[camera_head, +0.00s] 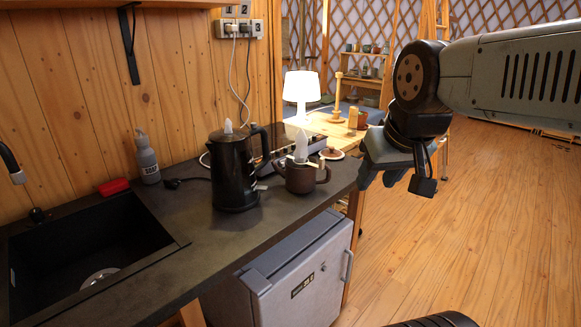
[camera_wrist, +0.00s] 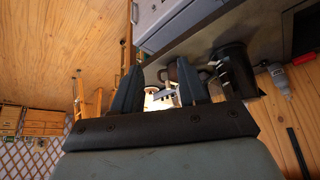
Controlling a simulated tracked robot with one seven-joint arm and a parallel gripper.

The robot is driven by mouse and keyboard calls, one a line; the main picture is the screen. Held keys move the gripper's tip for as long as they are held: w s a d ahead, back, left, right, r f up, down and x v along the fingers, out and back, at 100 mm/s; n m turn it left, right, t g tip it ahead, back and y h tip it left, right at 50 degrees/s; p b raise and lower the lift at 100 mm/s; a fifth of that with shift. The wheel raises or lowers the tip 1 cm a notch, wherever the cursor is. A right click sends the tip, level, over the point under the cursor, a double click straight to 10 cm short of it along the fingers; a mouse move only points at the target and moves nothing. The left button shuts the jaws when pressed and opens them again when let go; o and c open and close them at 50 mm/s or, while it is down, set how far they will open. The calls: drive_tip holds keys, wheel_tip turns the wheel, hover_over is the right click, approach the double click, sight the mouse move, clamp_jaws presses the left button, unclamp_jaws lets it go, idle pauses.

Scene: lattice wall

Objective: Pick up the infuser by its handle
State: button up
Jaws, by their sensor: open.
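A dark brown two-handled pot (camera_head: 300,180) stands on the dark counter, right of the black kettle (camera_head: 234,175). A pale piece (camera_head: 316,164) sticks up at the pot's rim and seems to be the infuser's handle; the infuser's body is hidden inside. A white pointed shape rises above the pot, and I cannot tell what it is. My gripper (camera_head: 378,184) is open and empty, in the air right of the pot and apart from it. In the wrist view my gripper (camera_wrist: 157,72) has its fingers spread, with the pot (camera_wrist: 188,73) partly behind the right finger.
A grey fridge (camera_head: 297,275) stands under the counter (camera_head: 210,240). A sink (camera_head: 95,250), a grey bottle (camera_head: 147,160) and a red item (camera_head: 113,187) are at the left. A lit lamp (camera_head: 301,88) stands behind on a wooden table. The floor (camera_head: 470,220) at the right is clear.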

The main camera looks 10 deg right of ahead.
drive_tip(key=shift+s+d+r, duration=0.1)
drive_tip(key=shift+s+d, duration=0.1)
drive_tip(key=shift+o, duration=0.6)
drive_tip(key=shift+w, duration=0.4)
drive_tip(key=w+a+f+m+g+y, duration=0.4)
drive_tip(key=a+f+m+y, duration=0.1)
drive_tip(key=f+m+y, duration=0.1)
drive_tip(key=m+t+y, duration=0.6)
drive_tip(key=m+t, duration=0.6)
drive_tip(key=m, duration=1)
approach(324, 162)
drive_tip(key=x, duration=0.7)
drive_tip(key=shift+a+r, duration=0.2)
drive_tip(key=shift+a, duration=0.1)
drive_tip(key=shift+f+x, duration=0.15)
drive_tip(key=shift+x, duration=1.2)
drive_tip(key=shift+f+x, duration=0.1)
drive_tip(key=shift+x, duration=1.25)
drive_tip(key=shift+w+d, duration=0.1)
drive_tip(key=shift+d, duration=0.05)
clamp_jaws()
